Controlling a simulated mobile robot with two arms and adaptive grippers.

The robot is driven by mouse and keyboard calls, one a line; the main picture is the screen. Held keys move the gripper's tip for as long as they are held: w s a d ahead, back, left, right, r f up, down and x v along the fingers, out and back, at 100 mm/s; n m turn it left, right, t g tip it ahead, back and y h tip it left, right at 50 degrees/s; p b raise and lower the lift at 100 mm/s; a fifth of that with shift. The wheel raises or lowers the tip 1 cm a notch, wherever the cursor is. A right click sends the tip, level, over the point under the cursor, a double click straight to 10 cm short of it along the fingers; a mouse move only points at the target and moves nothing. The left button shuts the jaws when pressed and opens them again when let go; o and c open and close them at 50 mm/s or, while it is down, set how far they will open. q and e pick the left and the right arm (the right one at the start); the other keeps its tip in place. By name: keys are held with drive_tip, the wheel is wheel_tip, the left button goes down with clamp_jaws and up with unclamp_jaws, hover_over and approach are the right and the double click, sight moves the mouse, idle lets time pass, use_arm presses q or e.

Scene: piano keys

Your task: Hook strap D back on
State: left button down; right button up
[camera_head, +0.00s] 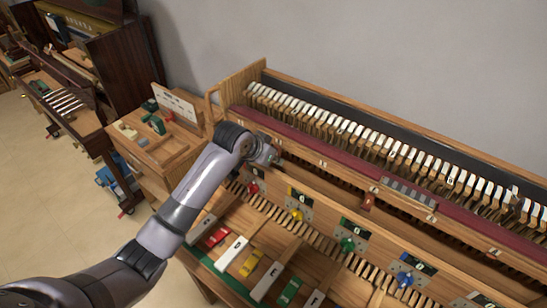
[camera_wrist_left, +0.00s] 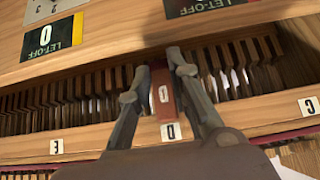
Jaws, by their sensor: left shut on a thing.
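My left gripper (camera_head: 268,152) reaches into the action of the keyboard bench, at the slot below the dark red rail. In the left wrist view the fingers (camera_wrist_left: 160,64) are closed on the sides of a red-brown strap tab (camera_wrist_left: 161,112), which has a small white label whose letter is hard to read. The tab is in front of the row of dark wooden slats (camera_wrist_left: 75,95). The arm and gripper hide this tab in the head view. Another red-brown tab (camera_head: 367,202) shows farther right along the slot. My right gripper is not in view.
Several coloured knobs, such as the yellow one (camera_head: 296,215), sit on the front panel above key levers with coloured blocks. A wooden tool tray (camera_head: 150,150) stands to the left, and an upright piano (camera_head: 125,60) behind it.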

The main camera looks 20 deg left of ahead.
use_arm(q)
drive_tip(key=c, duration=1.5)
unclamp_jaws()
drive_tip(key=v, duration=1.2)
